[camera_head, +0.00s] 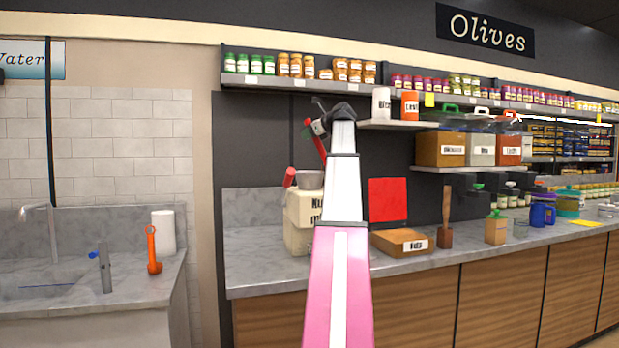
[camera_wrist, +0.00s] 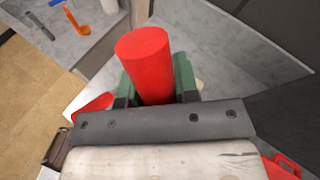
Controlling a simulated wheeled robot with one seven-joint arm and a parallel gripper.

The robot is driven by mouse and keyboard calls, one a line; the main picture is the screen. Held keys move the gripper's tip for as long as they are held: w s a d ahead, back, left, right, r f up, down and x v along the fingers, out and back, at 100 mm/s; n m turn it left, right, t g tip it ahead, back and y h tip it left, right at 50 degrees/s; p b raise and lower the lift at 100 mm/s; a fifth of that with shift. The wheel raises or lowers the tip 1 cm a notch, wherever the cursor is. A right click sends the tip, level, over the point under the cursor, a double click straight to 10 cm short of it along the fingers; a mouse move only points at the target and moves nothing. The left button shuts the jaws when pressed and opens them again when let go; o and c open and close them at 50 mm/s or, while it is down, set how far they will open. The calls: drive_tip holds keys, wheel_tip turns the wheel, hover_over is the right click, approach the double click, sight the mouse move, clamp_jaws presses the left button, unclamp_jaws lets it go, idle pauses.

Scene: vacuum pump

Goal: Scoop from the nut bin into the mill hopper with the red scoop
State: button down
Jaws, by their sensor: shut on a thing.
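My gripper (camera_head: 318,128) is shut on the red handle of the red scoop (camera_head: 321,149), above the mill. In the wrist view the thick round handle of the scoop (camera_wrist: 147,65) stands between the green fingers of my gripper (camera_wrist: 158,85). The scoop's bowl and anything in it are hidden. The cream mill (camera_head: 297,220) stands on the counter below, with its grey hopper (camera_head: 309,180) on top, partly behind my arm. The nut bin (camera_head: 399,243), a low brown box with a white label, sits on the counter to the right of the mill.
A red panel (camera_head: 388,199) stands behind the nut bin. A wooden mallet-like tool (camera_head: 445,218) stands right of it. Shelves with labelled bins (camera_head: 440,149) and canisters (camera_head: 381,103) hang above. A sink counter with an orange ladle (camera_head: 152,250) and white roll (camera_head: 163,232) is at left.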

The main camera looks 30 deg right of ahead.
drive_tip(key=shift+w+a, duration=0.1)
drive_tip(key=shift+a, duration=0.1)
drive_tip(key=shift+w+a+r, duration=0.1)
drive_tip(key=shift+w+a, duration=0.05)
drive_tip(key=shift+a, duration=0.15)
drive_tip(key=shift+w+a+r+n+g+h+p, duration=0.1)
drive_tip(key=shift+w+a+n+g+h+p, duration=0.2)
drive_tip(key=shift+a, duration=0.35)
drive_tip(key=shift+w+a+r+n+g+h+p, duration=0.1)
drive_tip(key=shift+w+a+n+g+h+p, duration=0.2)
drive_tip(key=shift+a, duration=0.35)
drive_tip(key=shift+w+a+f, duration=0.1)
drive_tip(key=shift+w+a, duration=0.1)
drive_tip(key=shift+w, duration=0.05)
drive_tip(key=shift+w+a+f+g+h, duration=0.25)
drive_tip(key=shift+a+f+g+h, duration=0.2)
drive_tip(key=shift+f, duration=0.35)
drive_tip(key=shift+w+a+f+n, duration=0.1)
drive_tip(key=shift+a+f+n, duration=0.15)
drive_tip(key=shift+f+n, duration=0.05)
drive_tip(key=shift+w+a+f, duration=0.1)
drive_tip(key=shift+a+f, duration=0.05)
drive_tip(key=shift+f, duration=0.1)
